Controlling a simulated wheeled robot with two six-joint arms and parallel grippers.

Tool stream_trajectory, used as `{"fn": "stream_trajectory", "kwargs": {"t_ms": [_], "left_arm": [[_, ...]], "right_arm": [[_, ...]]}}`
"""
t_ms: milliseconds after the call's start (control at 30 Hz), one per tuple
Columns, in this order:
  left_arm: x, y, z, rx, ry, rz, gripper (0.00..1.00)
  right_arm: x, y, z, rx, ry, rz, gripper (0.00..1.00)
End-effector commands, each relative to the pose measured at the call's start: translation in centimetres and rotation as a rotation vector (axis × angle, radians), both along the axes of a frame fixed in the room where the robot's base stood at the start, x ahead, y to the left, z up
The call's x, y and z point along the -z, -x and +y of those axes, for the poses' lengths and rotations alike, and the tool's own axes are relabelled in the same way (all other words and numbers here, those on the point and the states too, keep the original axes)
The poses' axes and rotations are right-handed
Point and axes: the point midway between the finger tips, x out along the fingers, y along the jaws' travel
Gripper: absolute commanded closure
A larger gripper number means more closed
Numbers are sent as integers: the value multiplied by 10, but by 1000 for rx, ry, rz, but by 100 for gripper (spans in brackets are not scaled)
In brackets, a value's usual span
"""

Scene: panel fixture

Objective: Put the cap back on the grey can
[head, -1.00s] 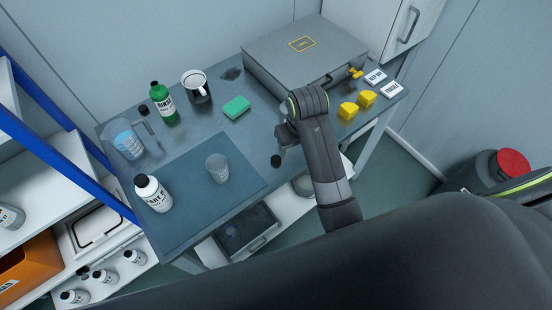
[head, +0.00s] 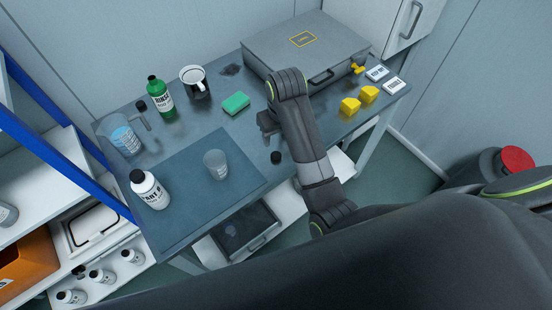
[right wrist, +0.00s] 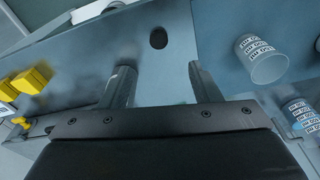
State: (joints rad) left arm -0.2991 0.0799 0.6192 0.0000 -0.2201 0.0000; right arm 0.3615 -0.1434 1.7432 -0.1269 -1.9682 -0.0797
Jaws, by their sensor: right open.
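A small round black cap (head: 276,157) lies loose near the table's front edge, right of the blue mat. In the right wrist view the cap (right wrist: 158,38) shows beyond the fingertips, between their lines, apart from them. A grey, open-topped vessel (head: 216,165) stands on the mat; it also shows in the right wrist view (right wrist: 262,60). I cannot tell surely whether it is the grey can. My right gripper (head: 267,124) is over the table, behind the cap in the head view. In the right wrist view the gripper (right wrist: 161,78) is open and empty. My left gripper is out of view.
A white bottle with a black top (head: 150,190) stands on the mat (head: 190,215). A green bottle (head: 160,98), another black cap (head: 141,105), a mug (head: 195,83), a blue-liquid beaker (head: 122,137), a sponge (head: 236,103), a grey case (head: 290,60) and yellow blocks (head: 350,106) surround the clear middle.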

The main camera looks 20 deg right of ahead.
Motion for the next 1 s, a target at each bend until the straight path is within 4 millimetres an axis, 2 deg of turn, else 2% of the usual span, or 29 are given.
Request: {"fn": "stream_trajectory", "kwargs": {"t_ms": [200,400,533,1000], "left_arm": [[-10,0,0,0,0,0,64],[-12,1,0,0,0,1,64],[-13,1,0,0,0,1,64],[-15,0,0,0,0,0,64]], "right_arm": [[44,-4,0,0,0,8,43],[74,-8,1,1,1,6,43],[82,-9,1,1,0,4,43],[88,-12,1,0,1,5,43]]}}
